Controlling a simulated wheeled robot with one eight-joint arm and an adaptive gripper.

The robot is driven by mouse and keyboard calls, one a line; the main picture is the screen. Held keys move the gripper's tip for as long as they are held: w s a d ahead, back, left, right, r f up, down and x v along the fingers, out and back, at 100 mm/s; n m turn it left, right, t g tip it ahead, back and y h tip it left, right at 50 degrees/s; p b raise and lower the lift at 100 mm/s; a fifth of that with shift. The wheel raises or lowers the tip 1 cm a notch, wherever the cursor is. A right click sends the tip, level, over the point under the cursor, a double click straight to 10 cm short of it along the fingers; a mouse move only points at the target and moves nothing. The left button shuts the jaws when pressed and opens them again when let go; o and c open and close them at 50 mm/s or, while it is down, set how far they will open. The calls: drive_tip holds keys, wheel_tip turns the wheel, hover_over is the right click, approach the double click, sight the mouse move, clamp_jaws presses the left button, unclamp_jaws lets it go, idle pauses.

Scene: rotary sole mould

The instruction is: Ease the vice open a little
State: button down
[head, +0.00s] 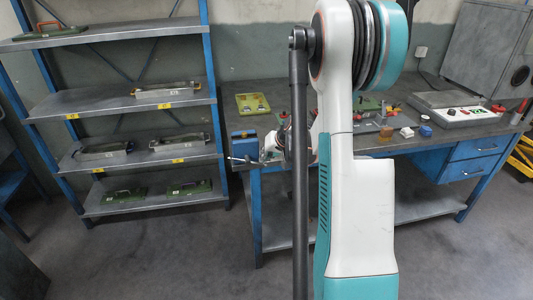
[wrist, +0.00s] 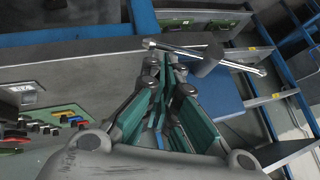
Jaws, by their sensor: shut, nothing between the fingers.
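The blue vice (head: 243,136) is mounted at the left end of the workbench in the head view. Its thin metal handle bar (head: 238,160) sticks out at the front. In the wrist view the silver handle bar (wrist: 241,67) runs across the upper middle through a dark screw head (wrist: 208,61), with the blue vice body (wrist: 222,95) beside it. My gripper (wrist: 166,68) is shut and empty, its fingertips close to the bar's left half. I cannot tell whether they touch it. In the head view my gripper (head: 270,149) is small beside the vice, partly hidden by my arm.
A shelf rack (head: 125,104) with moulds stands at the left. The floor in front of the bench is clear.

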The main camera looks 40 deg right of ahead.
drive_tip(key=shift+a+f+b, duration=0.1)
drive_tip(key=shift+f+b, duration=0.4)
drive_tip(key=shift+f, duration=0.25)
drive_tip(key=shift+r, duration=0.2)
